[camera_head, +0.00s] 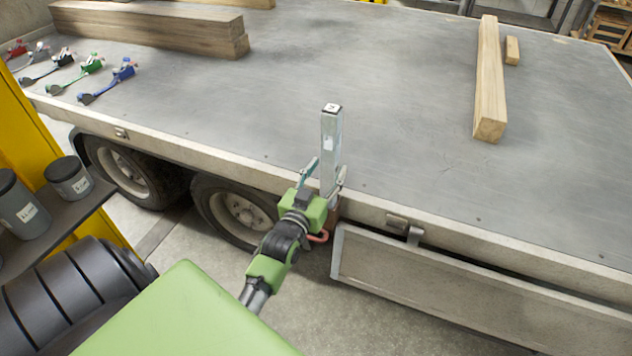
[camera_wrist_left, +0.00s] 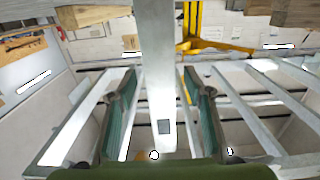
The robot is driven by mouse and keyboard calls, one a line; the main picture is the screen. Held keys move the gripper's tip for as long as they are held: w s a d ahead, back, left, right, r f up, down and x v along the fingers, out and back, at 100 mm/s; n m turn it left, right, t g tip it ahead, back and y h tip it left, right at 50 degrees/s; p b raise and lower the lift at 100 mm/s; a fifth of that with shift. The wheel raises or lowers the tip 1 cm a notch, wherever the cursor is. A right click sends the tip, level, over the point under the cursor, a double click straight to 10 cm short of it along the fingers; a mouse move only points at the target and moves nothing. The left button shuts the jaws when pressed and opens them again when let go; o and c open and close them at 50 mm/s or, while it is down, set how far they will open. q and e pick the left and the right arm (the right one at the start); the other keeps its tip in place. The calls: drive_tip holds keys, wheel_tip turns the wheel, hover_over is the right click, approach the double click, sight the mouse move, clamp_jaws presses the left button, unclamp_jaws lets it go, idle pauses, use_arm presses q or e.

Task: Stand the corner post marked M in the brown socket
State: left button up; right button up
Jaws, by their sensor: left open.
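A grey metal corner post (camera_head: 331,145) stands upright at the trailer's near side edge. Its top carries a white label with a dark mark too small to read surely. A brown socket (camera_head: 333,212) shows partly at the post's foot, behind my gripper; how deep the post sits in it is hidden. My left gripper (camera_head: 326,174) is open, with one finger on each side of the post. In the left wrist view the post (camera_wrist_left: 158,70) runs between the two green-padded fingers (camera_wrist_left: 159,105), with gaps on both sides. My right gripper is not in view.
The grey trailer deck (camera_head: 390,110) is mostly clear. Timber beams lie at the back left (camera_head: 150,30) and right (camera_head: 490,85). Several coloured ratchet straps (camera_head: 110,80) lie at the left. A lowered side board (camera_head: 450,290) hangs right of the post. Dark tins (camera_head: 68,178) stand on a shelf.

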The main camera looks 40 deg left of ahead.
use_arm(q)
drive_tip(key=v, duration=0.9)
drive_tip(key=shift+s, duration=0.35)
drive_tip(key=shift+r, duration=0.1)
